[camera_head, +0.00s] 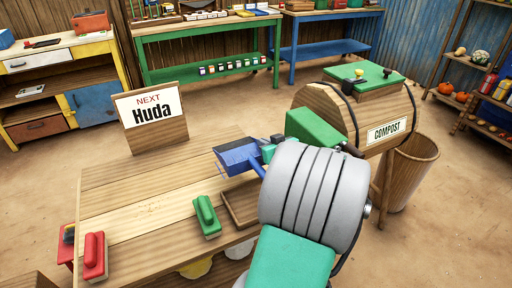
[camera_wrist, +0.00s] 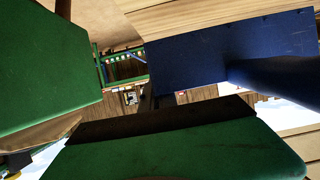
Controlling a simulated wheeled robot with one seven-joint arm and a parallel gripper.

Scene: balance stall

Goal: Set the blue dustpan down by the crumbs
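The blue dustpan (camera_head: 236,154) is in the air over the right part of the wooden table (camera_head: 150,175), its pan pointing left. It also shows large in the wrist view (camera_wrist: 190,62), its handle running to the right edge. My gripper (camera_head: 267,156) is at the handle end of the dustpan and appears shut on it. The grip is mostly hidden behind my grey wrist, and a green part with a dark edge fills the bottom of the wrist view.
A green brush (camera_head: 206,216) and a red brush (camera_head: 95,256) lie on the table. A shallow wooden tray (camera_head: 231,213) is below the dustpan. A sign reading "NEXT Huda" (camera_head: 151,118) stands at the back. A compost barrel (camera_head: 386,132) is to the right. The table's middle is clear.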

